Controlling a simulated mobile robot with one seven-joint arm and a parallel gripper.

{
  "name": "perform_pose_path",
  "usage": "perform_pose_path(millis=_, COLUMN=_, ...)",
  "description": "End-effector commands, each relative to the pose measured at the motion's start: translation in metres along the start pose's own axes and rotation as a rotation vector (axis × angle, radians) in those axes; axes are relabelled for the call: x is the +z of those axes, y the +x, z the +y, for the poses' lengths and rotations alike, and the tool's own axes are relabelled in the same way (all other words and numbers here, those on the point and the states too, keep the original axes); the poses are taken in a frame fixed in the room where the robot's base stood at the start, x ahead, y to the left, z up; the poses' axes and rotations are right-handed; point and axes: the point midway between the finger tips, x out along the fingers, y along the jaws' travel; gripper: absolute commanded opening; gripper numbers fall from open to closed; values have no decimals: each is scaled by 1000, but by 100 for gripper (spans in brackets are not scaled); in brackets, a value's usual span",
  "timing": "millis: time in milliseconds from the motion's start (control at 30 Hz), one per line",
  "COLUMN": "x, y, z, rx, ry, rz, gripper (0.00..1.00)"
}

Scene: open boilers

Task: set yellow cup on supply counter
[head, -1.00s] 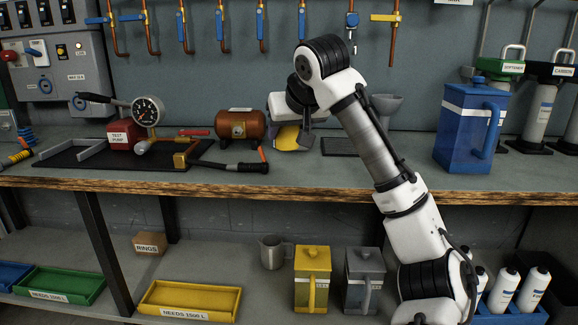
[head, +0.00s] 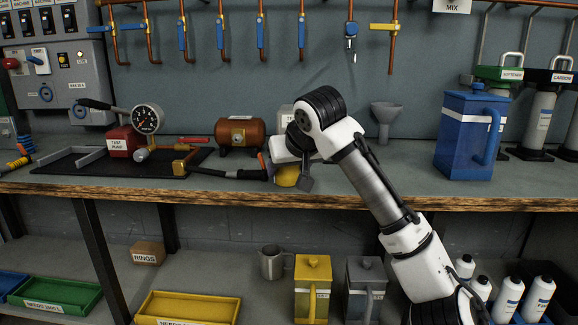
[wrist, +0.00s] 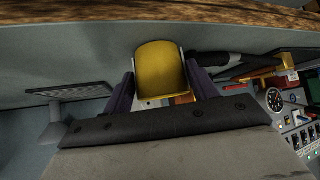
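The yellow cup (head: 287,177) is between the fingers of my gripper (wrist: 160,82), low over the front part of the supply counter (head: 110,185). In the wrist view the cup (wrist: 160,65) has a dark finger close against each side, so my gripper is shut on it. In the head view my wrist and a finger cover much of the cup. I cannot tell whether its base touches the counter top.
A black hose end (head: 235,172) and the test pump (head: 122,140) lie left of the cup. A copper tank (head: 240,134) stands behind. A grey funnel (head: 385,118) and blue jug (head: 470,135) stand to the right. The wooden front edge (head: 200,200) is close.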

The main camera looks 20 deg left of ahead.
Motion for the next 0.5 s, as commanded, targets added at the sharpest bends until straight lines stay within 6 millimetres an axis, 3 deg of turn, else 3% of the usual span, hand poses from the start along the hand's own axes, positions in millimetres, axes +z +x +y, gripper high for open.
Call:
perform_pose_path(millis=33, x=0, y=0, z=0, rx=0, ry=0, rz=0, gripper=65)
perform_pose_path(millis=100, x=0, y=0, z=0, rx=0, ry=0, rz=0, gripper=74)
perform_pose_path(millis=500, x=-3, y=-8, z=0, rx=-1, ry=0, rz=1, gripper=74)
